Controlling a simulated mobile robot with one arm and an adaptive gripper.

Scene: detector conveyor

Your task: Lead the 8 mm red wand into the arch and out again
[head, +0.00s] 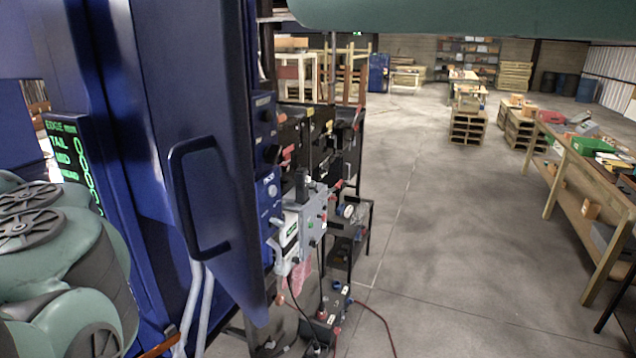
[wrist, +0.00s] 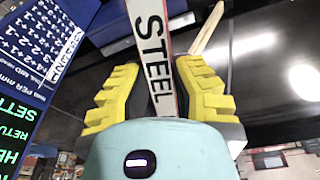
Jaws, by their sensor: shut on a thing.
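In the wrist view my gripper (wrist: 158,80) is shut with its yellow ribbed pads on either side of a flat wand (wrist: 150,25). The wand has a white face lettered STEEL and thin reddish edges; it runs away from the gripper toward the top of the picture. Its far end is outside the picture. A dark glossy surface (wrist: 270,55) with bright reflections fills the right; I cannot tell if it belongs to the arch. In the head view neither my gripper nor the wand shows, and I cannot make out the arch there.
A blue cabinet panel with a handle (head: 205,200) stands close at the left of the head view. A screen with green text (head: 72,155) is beside it. Control boxes (head: 302,222) and cables are behind. Open floor (head: 440,240) lies right, before a wooden bench (head: 590,185).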

